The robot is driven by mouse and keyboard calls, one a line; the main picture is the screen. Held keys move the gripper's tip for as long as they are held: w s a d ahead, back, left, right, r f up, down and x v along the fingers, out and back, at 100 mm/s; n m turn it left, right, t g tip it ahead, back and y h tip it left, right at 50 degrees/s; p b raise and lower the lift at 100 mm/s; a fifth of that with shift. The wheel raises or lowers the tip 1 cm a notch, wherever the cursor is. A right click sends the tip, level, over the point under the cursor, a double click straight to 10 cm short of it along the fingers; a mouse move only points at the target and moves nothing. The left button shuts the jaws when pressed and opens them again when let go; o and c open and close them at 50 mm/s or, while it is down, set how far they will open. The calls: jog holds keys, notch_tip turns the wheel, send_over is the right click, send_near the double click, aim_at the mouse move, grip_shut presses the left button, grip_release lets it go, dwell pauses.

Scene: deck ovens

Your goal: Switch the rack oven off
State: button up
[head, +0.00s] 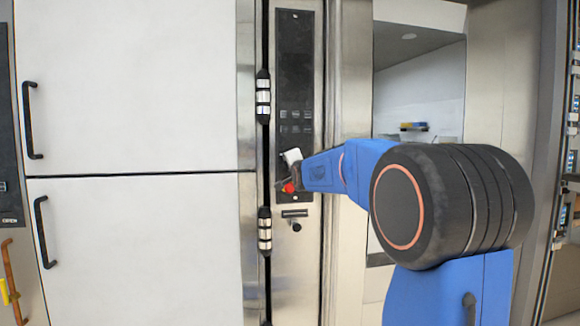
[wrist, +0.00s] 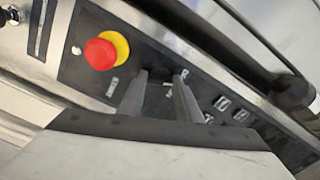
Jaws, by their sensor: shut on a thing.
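A dark control panel (head: 295,60) with rows of small buttons is set in a steel column in the head view. A red emergency button (head: 289,188) sits low on it; in the wrist view the red button (wrist: 99,54) has a yellow collar. My gripper (wrist: 161,76) is at the panel, right of the red button in the wrist view. Its two grey fingers are shut on a small dark switch knob (wrist: 160,88), whose shape and setting are mostly hidden. In the head view my arm reaches in from the right and hides the fingertips.
White doors (head: 130,90) with black handles stand left of the panel. A steel-framed glass door (head: 420,95) stands right of it, behind my arm. A small latch (head: 295,213) sits below the panel.

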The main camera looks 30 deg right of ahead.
jog(key=shift+f+n, duration=0.1)
jog(key=shift+n, duration=0.5)
jog(key=o, duration=1)
jog(key=shift+o, duration=0.2)
jog(key=v, duration=1.7)
jog(key=shift+s, duration=0.25)
